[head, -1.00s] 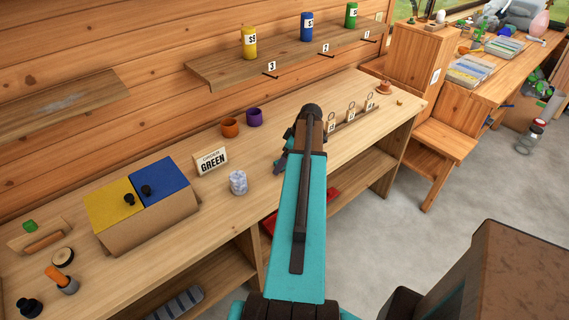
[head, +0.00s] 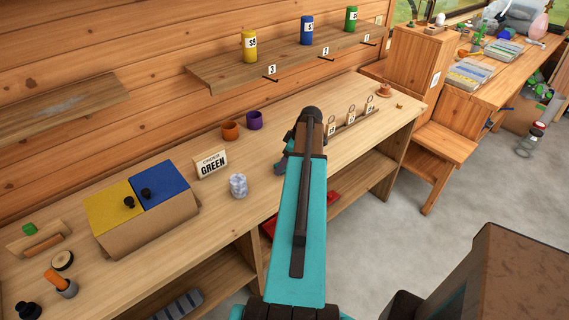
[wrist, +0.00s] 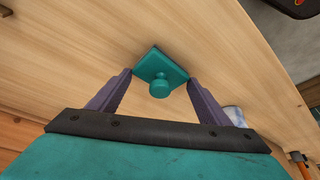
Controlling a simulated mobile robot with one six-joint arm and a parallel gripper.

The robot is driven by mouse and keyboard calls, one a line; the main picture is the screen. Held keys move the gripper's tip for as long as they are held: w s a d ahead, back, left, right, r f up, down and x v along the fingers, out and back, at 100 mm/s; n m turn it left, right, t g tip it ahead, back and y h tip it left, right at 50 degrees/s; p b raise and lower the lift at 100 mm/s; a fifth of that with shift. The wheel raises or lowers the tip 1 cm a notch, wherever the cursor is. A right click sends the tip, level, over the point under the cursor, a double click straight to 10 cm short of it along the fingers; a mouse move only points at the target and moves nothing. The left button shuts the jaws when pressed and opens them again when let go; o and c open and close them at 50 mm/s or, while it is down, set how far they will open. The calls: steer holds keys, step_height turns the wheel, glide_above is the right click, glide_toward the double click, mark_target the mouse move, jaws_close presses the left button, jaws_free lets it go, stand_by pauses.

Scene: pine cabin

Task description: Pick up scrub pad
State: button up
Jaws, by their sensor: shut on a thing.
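The scrub pad (wrist: 165,66), a teal square with a round knob on it, shows in the wrist view over the pale wooden bench top. My gripper (wrist: 160,76) has a purple-grey finger on each side of the pad, and it is shut on it. I cannot tell whether the pad touches the bench or is just above it. In the head view my arm hides most of the gripper and the pad.
On the bench (head: 120,279) are a box with yellow and blue lids (head: 150,222), a "GREEN" sign (head: 212,164), a grey-white cylinder (head: 238,186), and orange (head: 230,131) and purple (head: 254,120) cups. A wall shelf (head: 228,79) holds yellow, blue and green cans.

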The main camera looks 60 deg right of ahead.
steer(key=shift+r, duration=0.1)
steer(key=shift+r+b, duration=1)
steer(key=shift+r, duration=0.45)
steer(key=s+d+b, duration=0.1)
steer(key=s+d, duration=0.1)
steer(key=s, duration=0.2)
steer(key=s+d+r+b, duration=0.1)
steer(key=s+d+b, duration=0.1)
steer(key=s, duration=0.3)
steer(key=s+d+b, duration=0.2)
steer(key=s+d, duration=0.1)
steer(key=s, duration=0.2)
steer(key=shift+s+d+r, duration=0.1)
steer(key=shift+s+r, duration=0.1)
steer(key=shift+r, duration=0.15)
